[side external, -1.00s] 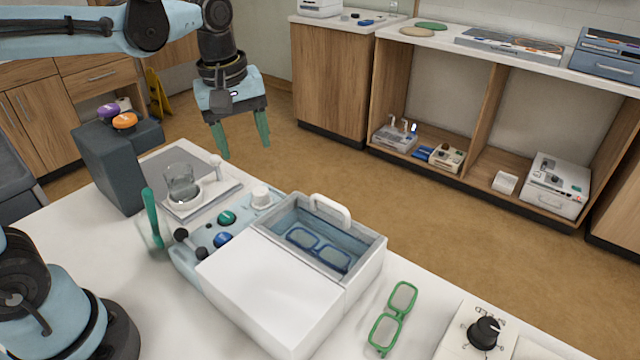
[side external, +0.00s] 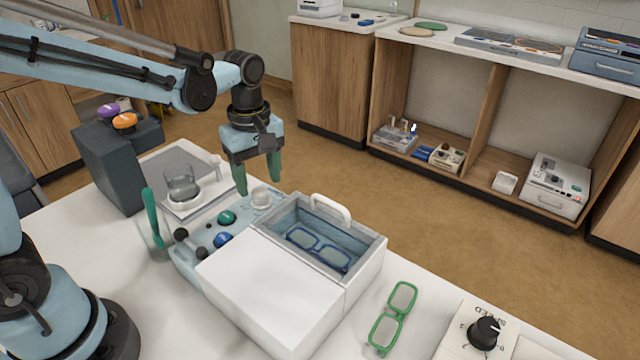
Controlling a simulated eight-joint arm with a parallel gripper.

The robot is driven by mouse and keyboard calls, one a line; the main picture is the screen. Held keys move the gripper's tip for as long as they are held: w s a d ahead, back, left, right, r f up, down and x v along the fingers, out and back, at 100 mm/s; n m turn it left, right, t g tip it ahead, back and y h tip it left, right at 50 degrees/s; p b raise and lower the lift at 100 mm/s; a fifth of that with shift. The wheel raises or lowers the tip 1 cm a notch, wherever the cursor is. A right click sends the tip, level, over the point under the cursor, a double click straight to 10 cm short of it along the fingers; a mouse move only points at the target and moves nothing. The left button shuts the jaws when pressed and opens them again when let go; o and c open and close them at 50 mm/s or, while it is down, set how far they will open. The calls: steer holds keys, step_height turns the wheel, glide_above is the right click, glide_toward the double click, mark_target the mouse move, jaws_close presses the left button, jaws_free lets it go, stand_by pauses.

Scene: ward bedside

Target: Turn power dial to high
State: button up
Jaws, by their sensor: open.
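Several knobs are in view, and no label is readable enough to tell which is the power dial. A white knob (side external: 261,196) stands on the back of the pale blue panel (side external: 190,265) of a white bath unit (side external: 268,292). Small black knobs (side external: 181,235) sit at the panel's left edge, with a green button (side external: 227,217) and a blue button (side external: 223,240) between. A black dial (side external: 485,332) with a marked plate is at the lower right. My gripper (side external: 257,185) points down, open and empty, its green fingers just above or behind the white knob; contact cannot be told.
Blue glasses (side external: 318,248) lie in the open basin with a raised handle (side external: 330,209). Green glasses (side external: 393,318) lie right of the unit. A glass beaker (side external: 182,184) on a plate device, an upright green-handled item (side external: 153,218) and a dark box (side external: 115,165) stand left.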

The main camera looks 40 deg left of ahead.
mark_target(260, 190)
steer(key=shift+f, duration=1.55)
steer(key=c, duration=1)
steer(key=shift+c, duration=0.2)
